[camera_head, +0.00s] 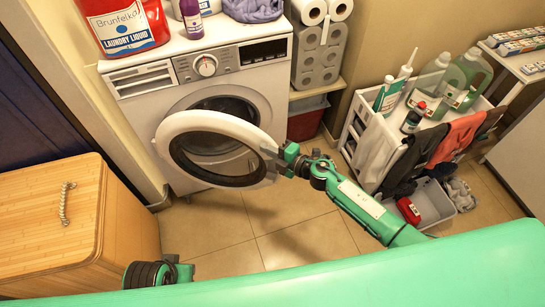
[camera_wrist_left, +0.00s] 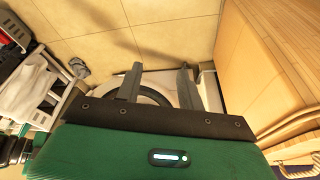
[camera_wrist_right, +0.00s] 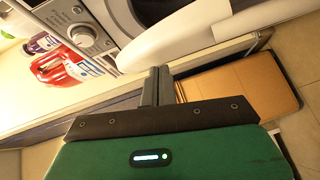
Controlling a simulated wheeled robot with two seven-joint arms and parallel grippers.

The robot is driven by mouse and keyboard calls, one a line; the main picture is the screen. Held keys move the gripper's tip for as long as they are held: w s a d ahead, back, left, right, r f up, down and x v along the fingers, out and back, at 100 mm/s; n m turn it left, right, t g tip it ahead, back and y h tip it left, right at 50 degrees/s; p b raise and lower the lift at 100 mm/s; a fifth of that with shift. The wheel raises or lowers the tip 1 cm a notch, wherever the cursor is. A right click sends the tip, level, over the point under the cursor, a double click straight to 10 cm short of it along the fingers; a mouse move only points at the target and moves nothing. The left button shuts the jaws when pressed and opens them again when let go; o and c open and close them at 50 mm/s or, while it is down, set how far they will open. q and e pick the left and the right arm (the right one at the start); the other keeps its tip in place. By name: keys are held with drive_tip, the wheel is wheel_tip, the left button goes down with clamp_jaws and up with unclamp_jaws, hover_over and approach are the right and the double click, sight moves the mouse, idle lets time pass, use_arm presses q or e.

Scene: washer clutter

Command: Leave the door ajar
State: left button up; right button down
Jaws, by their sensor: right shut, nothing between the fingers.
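The washing machine (camera_head: 205,90) stands at the back, front panel facing me. Its round door (camera_head: 178,125), a white ring with dark glass, is swung out from the dark drum opening, partly open. My right gripper (camera_head: 277,160) is at the door's right rim, fingers shut and empty; I cannot tell whether it touches. In the right wrist view the shut fingers (camera_wrist_right: 157,86) lie below the white door rim (camera_wrist_right: 180,38). My left gripper (camera_wrist_left: 158,82) is open and empty in its wrist view, with part of a white ring beyond it. In the head view only part of the left arm shows.
A wooden box (camera_head: 50,215) with a rope handle stands at left. A white cart (camera_head: 375,135) with bottles and hanging cloths stands at right, a grey bin (camera_head: 432,203) below. A red laundry liquid jug (camera_head: 122,28) sits on the washer. Tiled floor (camera_head: 290,235) is free in the middle.

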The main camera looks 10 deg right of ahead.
sight(265, 140)
use_arm(q)
drive_tip(key=shift+r, duration=0.2)
use_arm(e)
drive_tip(key=shift+w, duration=0.15)
